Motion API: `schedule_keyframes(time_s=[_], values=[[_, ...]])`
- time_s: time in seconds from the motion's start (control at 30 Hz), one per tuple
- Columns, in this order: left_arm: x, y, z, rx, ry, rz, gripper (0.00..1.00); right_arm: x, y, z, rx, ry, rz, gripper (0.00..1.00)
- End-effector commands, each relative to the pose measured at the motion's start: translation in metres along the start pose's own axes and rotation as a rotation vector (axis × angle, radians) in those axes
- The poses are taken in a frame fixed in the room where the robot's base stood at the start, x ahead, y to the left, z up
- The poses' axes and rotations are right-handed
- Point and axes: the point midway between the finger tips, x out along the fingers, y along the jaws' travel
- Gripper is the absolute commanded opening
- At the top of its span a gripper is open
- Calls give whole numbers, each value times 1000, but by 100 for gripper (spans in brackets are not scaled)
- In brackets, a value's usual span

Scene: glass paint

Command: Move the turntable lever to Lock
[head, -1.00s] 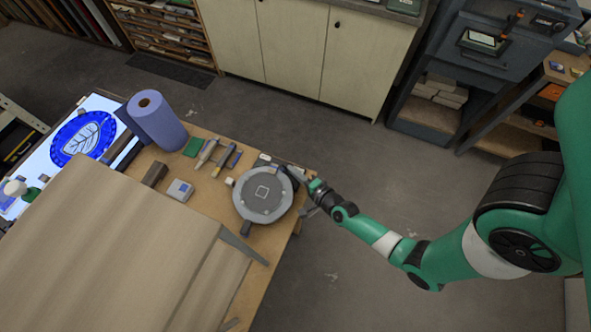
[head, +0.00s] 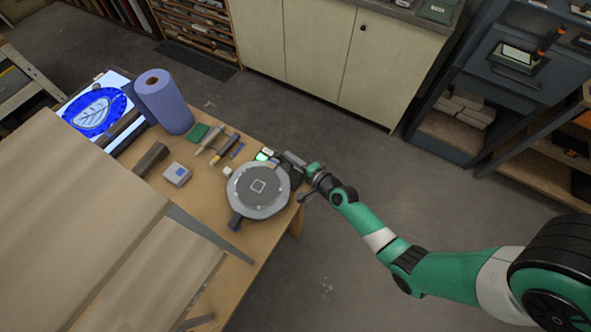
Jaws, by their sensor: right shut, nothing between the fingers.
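The turntable (head: 258,187) is a round grey disc with a square mark at its centre. It sits near the right end of the wooden workbench. A small green light (head: 263,155) glows at its back edge, beside a small label. My right gripper (head: 291,161) is shut and empty at the turntable's back right edge, close to a dark block there. The lever cannot be made out clearly; the gripper and dark block may cover it. I cannot tell whether the fingers touch it. My left gripper is not in view.
A blue paper roll (head: 163,101) stands at the back left of the bench, beside a lit panel with a leaf design (head: 97,111). A green pad (head: 197,133), pen-like tools (head: 222,150) and a small grey box (head: 176,174) lie left of the turntable. Large wooden boards (head: 70,220) fill the front left.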

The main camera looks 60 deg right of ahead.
Motion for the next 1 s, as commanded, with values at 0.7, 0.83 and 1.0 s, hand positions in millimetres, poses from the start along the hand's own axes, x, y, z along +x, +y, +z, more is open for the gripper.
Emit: schedule_keyframes(time_s=[0.7,0.83,1.0], values=[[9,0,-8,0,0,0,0,-11,4,12,0,0,1,0],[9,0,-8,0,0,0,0,-11,4,12,0,0,1,0],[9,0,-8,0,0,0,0,-11,4,12,0,0,0,0]])
